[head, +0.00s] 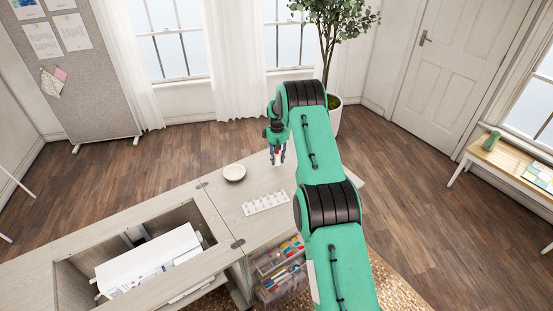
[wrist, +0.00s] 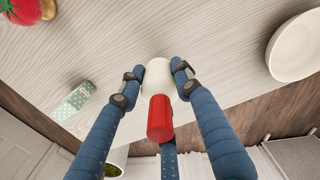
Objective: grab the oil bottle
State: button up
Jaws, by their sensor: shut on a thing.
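The oil bottle, white with a red cap (wrist: 160,118), is between the blue fingers of my gripper (wrist: 157,72) in the wrist view. The fingers press on its white body from both sides, with the cap toward the camera. In the head view my gripper (head: 278,154) points down over the far part of the cabinet top, left of my green arm. The bottle is small and mostly covered there. Whether its base touches the tabletop I cannot tell.
A white bowl (head: 234,172) stands left of my gripper, and a white pegged rack (head: 265,204) lies nearer. A sewing machine (head: 150,260) sits in the cabinet well. The wrist view shows a tomato pincushion (wrist: 22,9) and a green dotted item (wrist: 72,101).

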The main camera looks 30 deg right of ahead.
jog(key=s+a, duration=0.2)
jog(key=s, duration=0.2)
jog(key=s+a+r, duration=0.1)
jog(key=s+a, duration=0.1)
jog(key=s, duration=0.2)
jog(key=s+a, duration=0.2)
jog(key=s, duration=0.3)
jog(key=shift+r+p, duration=0.2)
jog(key=shift+p, duration=0.2)
jog(key=shift+s+a, duration=0.15)
